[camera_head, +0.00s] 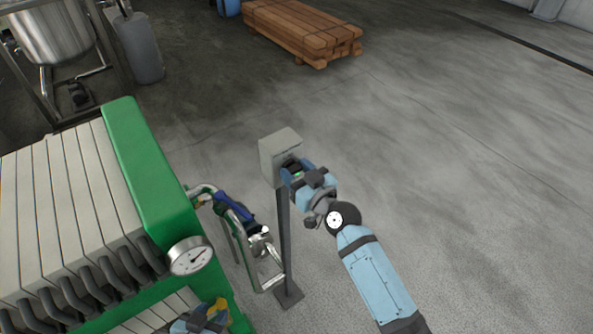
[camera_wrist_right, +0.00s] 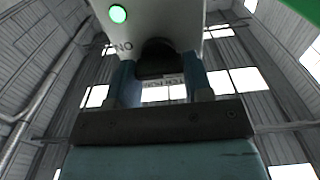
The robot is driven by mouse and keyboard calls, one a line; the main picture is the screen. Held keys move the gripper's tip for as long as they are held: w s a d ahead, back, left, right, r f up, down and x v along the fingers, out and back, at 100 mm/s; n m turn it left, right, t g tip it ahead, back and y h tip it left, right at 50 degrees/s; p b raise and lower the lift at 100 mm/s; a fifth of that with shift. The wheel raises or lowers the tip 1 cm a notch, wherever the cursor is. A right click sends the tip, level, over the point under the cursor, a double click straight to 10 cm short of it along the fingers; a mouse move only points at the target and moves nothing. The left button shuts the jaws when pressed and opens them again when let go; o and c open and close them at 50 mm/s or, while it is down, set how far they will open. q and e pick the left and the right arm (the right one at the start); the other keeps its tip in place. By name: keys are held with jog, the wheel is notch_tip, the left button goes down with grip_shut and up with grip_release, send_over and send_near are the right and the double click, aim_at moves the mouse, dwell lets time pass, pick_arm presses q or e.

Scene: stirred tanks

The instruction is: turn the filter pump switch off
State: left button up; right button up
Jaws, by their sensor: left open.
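The filter pump switch box (camera_head: 280,150) is a light grey box on a dark post. My right gripper (camera_head: 291,170) is at its front face. In the right wrist view a black switch knob (camera_wrist_right: 157,58) sits between the two fingers of my right gripper (camera_wrist_right: 160,88), with no clear gap on either side. A green lamp (camera_wrist_right: 117,14) is lit on the box, and the letters ON are printed near the knob. Part of the lower label is hidden. My left gripper (camera_head: 203,320) is open at the bottom edge, partly cut off, beside something yellow.
A green filter press (camera_head: 150,170) with pale plates and a pressure gauge (camera_head: 190,256) fills the left. A blue pump with bent pipes (camera_head: 235,212) stands between the press and the post. Stacked timber (camera_head: 300,30) lies at the back. The floor on the right is clear.

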jog(key=shift+c, duration=1.2)
